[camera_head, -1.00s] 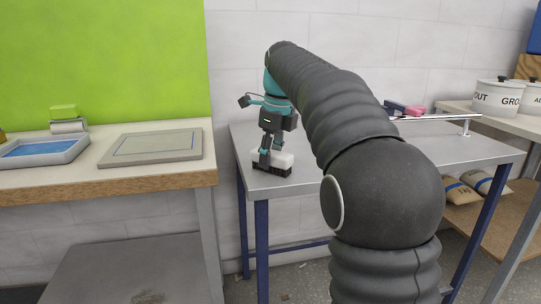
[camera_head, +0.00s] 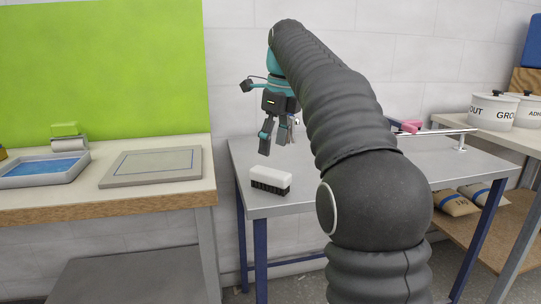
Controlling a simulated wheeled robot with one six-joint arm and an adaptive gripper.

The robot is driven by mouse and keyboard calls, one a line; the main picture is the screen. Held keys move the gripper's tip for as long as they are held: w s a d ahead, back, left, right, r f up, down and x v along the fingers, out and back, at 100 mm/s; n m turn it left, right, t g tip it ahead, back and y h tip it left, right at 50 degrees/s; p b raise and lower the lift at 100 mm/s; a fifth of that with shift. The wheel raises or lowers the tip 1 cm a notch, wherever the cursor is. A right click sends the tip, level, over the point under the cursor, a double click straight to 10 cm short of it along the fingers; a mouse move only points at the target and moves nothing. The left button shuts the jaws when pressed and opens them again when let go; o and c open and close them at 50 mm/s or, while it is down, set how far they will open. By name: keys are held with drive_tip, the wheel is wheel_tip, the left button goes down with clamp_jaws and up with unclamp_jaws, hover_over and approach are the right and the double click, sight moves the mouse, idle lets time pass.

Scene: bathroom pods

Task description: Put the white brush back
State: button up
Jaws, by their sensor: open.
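The white brush (camera_head: 271,178) lies bristles down on the grey metal table (camera_head: 232,162), near its left front corner. Its back is white and its bristles are black. My gripper (camera_head: 272,145) hangs above and slightly behind the brush, fingers pointing down. It is open and empty, with a clear gap between its fingertips and the brush. My arm hides the middle of the table.
A rail (camera_head: 452,132) stands on the back right of the metal table, with a pink item (camera_head: 411,126) beside it. The left bench holds a blue tray (camera_head: 40,170) and a framed grey board (camera_head: 152,166). White pots (camera_head: 492,107) stand at right.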

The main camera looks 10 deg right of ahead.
sight(275, 173)
drive_tip(key=s+r+n+t, duration=0.1)
drive_tip(key=s+n, duration=0.7)
drive_tip(key=s, duration=0.1)
drive_tip(key=s+f+n+t+h, duration=0.1)
drive_tip(key=s+f+n+t, duration=0.2)
drive_tip(key=s+f+n, duration=1.6)
wheel_tip(275, 173, down, 3)
drive_tip(key=shift+s+a+r, duration=0.1)
drive_tip(key=shift+s+a, duration=0.25)
drive_tip(key=shift+s, duration=0.55)
